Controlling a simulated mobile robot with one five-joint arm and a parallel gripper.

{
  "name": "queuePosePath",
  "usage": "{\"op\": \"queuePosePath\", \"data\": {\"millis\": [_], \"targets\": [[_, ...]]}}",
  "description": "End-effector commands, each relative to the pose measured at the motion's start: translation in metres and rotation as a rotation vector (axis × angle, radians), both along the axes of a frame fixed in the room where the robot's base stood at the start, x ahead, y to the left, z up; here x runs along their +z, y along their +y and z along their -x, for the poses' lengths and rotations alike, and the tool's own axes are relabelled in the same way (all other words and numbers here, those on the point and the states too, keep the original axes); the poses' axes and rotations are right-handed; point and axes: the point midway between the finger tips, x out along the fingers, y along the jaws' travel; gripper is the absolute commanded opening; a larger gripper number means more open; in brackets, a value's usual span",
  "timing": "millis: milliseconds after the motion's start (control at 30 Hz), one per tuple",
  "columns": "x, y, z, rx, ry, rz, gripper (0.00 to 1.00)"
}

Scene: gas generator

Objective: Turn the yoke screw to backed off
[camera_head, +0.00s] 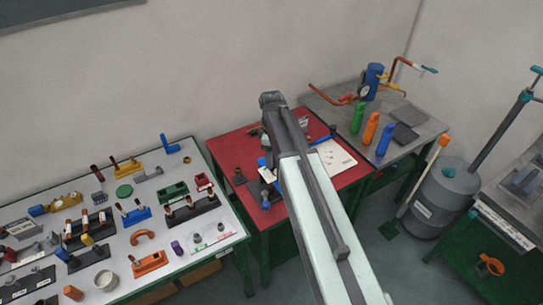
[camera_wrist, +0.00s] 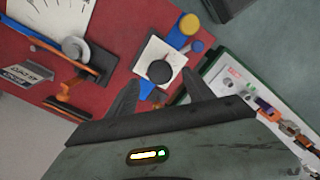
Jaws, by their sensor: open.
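In the wrist view, a black round knob (camera_wrist: 159,72) sits on a white square plate on the red table. My gripper (camera_wrist: 160,90) has its two dark fingers spread, one on each side of the knob in the picture. I cannot tell how far above the knob they are, and nothing is held. Whether this knob is the yoke screw is not clear. A blue bar with a yellow round cap (camera_wrist: 189,24) lies just beside the plate. In the head view my arm covers most of this spot, and the fingertips are hidden.
A grey round part with a blue bar (camera_wrist: 76,49) stands at the left in the wrist view. The red table (camera_head: 232,152) adjoins a white table (camera_head: 125,190) crowded with small parts. A grey table (camera_head: 430,126) with bottles is at the right, near a grey tank (camera_head: 441,200).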

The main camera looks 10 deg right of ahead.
Motion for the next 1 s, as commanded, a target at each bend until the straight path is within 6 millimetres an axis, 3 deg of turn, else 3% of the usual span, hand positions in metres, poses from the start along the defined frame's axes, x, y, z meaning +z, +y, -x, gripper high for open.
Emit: {"op": "queuePosePath", "data": {"millis": [33, 233, 767, 867, 1000], "targets": [[0.02, 0.0, 0.0, 0.0, 0.0, 0.0, 0.61], [0.049, 0.001, 0.0, 0.002, 0.0, 0.0, 0.61], [0.047, 0.001, 0.0, 0.0, 0.0, 0.0, 0.61], [0.048, 0.001, 0.013, -0.083, -0.006, 0.0, 0.61], [0.048, 0.0, 0.054, -0.397, -0.025, -0.006, 0.61]]}}
